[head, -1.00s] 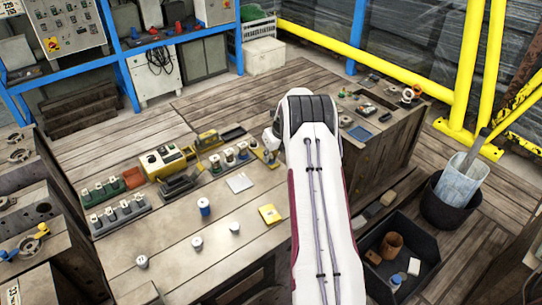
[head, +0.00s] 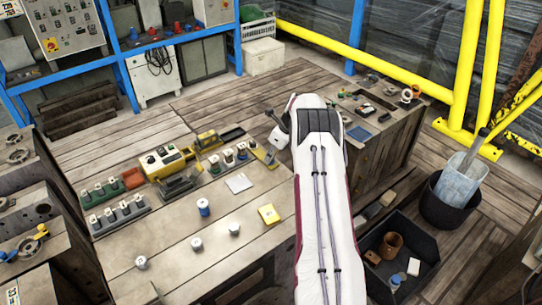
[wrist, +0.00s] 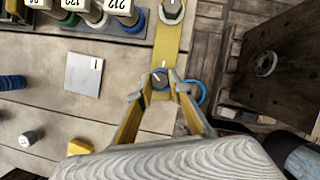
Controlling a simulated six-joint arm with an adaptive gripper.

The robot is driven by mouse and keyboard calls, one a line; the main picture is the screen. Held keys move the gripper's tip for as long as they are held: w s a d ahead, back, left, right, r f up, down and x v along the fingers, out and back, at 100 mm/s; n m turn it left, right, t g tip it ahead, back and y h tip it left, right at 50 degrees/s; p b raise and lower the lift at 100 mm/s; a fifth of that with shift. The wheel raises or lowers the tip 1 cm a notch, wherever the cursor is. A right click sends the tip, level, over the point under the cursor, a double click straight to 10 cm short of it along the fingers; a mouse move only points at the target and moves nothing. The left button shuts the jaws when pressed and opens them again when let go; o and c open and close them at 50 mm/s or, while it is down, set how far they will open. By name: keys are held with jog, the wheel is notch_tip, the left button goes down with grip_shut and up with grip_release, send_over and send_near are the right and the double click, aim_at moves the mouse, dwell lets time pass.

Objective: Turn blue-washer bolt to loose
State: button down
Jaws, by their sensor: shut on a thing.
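My gripper (wrist: 157,88) is shut on the blue-washer bolt (wrist: 160,77) at the lower end of a yellow strip in the wrist view. The bolt's top carries a pale line and shows blue around it between the fingertips. A second blue ring (wrist: 202,94) shows partly behind the right finger; I cannot tell what it belongs to. Another bolt with a hexagonal head (wrist: 172,10) stands farther up the yellow strip (wrist: 168,45). In the head view the strip (head: 265,155) is at the bench's right side, and my arm hides the fingertips and the gripped bolt.
Several numbered blocks with coloured bases (wrist: 95,12) stand left of the strip. A white card (wrist: 84,74), a blue spool (head: 203,207), a yellow block (head: 268,214) and small grey cylinders (head: 196,243) lie on the bench. A dark crate (head: 425,250) is at the right.

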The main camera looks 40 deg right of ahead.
jog(key=shift+s, duration=0.1)
dwell(0.3)
jog(key=c, duration=1.8)
grip_release()
jog(key=shift+f, duration=0.1)
jog(key=shift+c, duration=0.2)
jog(key=shift+r, duration=0.2)
jog(key=v, duration=0.7)
jog(key=shift+r, duration=0.15)
